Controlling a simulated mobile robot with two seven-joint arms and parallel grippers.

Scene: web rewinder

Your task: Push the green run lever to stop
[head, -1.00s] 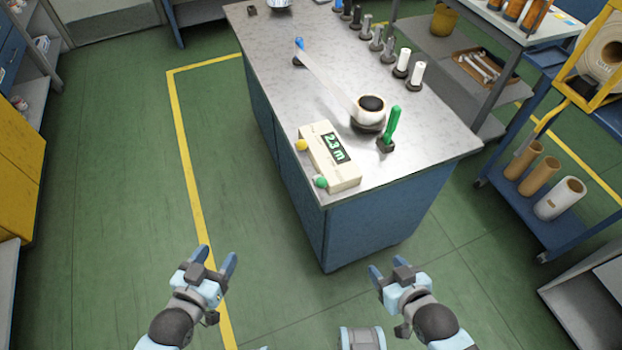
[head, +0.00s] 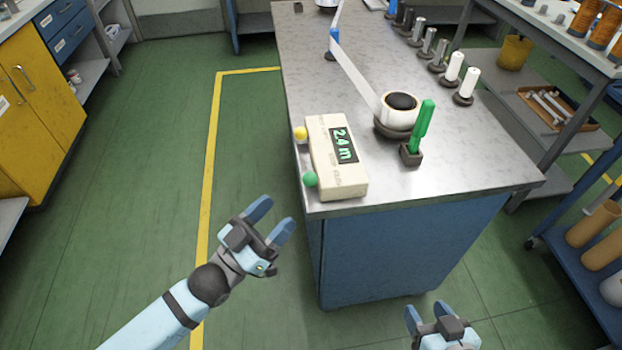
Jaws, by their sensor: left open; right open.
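The green run lever (head: 422,126) stands nearly upright in a dark base (head: 410,155) near the front right of the metal bench top (head: 470,150). Just behind it is the web roll (head: 392,112) on its spindle, with a pale web running to the back. My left gripper (head: 272,218) is open and empty, left of the bench's front corner, over the floor and apart from the lever. My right gripper (head: 427,308) is open at the bottom edge, in front of the bench and clear of the lever. Its lower part is cut off.
A cream counter box (head: 325,165) reading 2.4 m sits left of the lever, with a yellow knob (head: 300,133) and a green knob (head: 309,179) on its left side. Several spindles, two with white cores (head: 467,82), line the bench's right side. Floor at left is clear.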

